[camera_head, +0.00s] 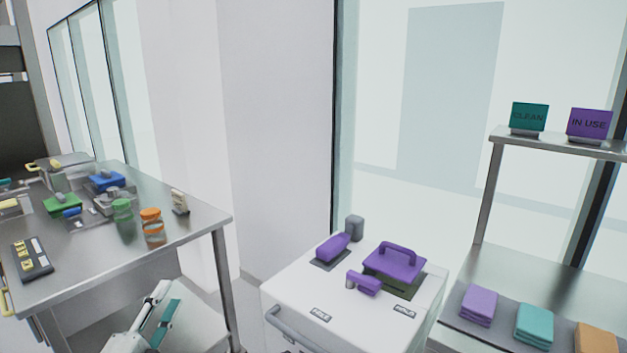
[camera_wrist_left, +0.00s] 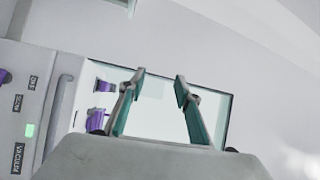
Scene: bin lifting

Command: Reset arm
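My left gripper (camera_head: 165,302) shows at the lower left of the head view, in front of the steel table and left of the white cart. In the left wrist view my left gripper (camera_wrist_left: 160,80) has its two teal-padded fingers spread, with nothing between them. It is open and touches nothing that I can see. My right gripper is not in either view.
The steel table (camera_head: 185,235) at left holds jars, colored blocks and a labelled black case. The white cart (camera_head: 290,290) carries purple-handled items (camera_head: 398,262). At right, a steel shelf (camera_head: 560,142) stands above folded cloths (camera_head: 478,305). A gap separates table and cart.

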